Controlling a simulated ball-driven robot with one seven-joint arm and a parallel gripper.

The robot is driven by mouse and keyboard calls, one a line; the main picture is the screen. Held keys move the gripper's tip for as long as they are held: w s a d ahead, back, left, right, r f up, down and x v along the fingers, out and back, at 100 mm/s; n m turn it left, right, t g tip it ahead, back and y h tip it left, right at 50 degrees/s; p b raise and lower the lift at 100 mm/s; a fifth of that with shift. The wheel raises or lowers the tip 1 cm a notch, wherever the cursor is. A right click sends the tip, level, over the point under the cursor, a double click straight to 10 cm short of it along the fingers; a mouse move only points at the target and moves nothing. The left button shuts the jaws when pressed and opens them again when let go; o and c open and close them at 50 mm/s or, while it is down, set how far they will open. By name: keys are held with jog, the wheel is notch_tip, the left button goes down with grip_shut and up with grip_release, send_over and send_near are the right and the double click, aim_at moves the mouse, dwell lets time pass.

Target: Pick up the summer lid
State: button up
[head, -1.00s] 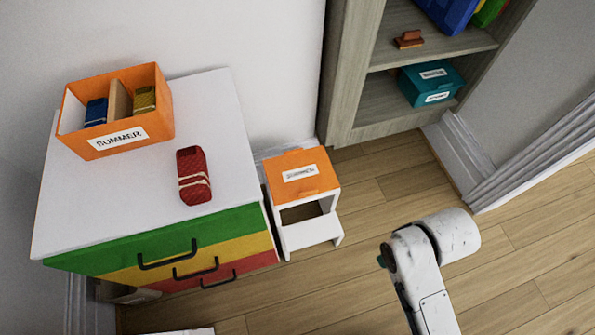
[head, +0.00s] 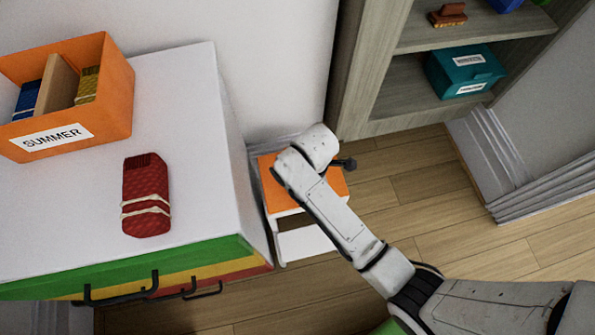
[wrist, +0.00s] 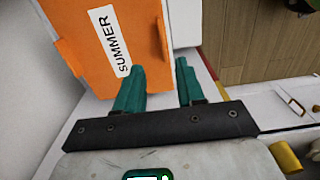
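The summer lid is a flat orange panel (head: 269,188) lying on a small white step stool (head: 305,242) beside the dresser. My arm covers its middle in the head view. In the wrist view the lid (wrist: 85,45) fills the upper left, with its white SUMMER label facing up and a small orange tab on its right edge. My gripper (wrist: 158,68) has two teal fingers spread apart. They are at the lid's lower right corner, the left finger overlapping the lid in the picture. I cannot tell whether they touch it. In the head view the fingers are hidden behind my arm.
An orange SUMMER box (head: 118,85) with bundles and a divider stands on the white-topped dresser (head: 185,95). A red banded bundle (head: 147,190) lies nearby. A grey shelf unit (head: 350,85) holds a teal box (head: 462,70). Open wooden floor (head: 425,205) lies to the right.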

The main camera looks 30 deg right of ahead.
notch_tip(320, 180, down, 5)
jog(key=shift+r+b, duration=0.2)
jog(key=shift+b, duration=0.3)
jog(key=shift+s+a+f+b, duration=0.15)
jog(key=shift+f+b, duration=0.55)
jog(key=shift+f, duration=2)
grip_shut()
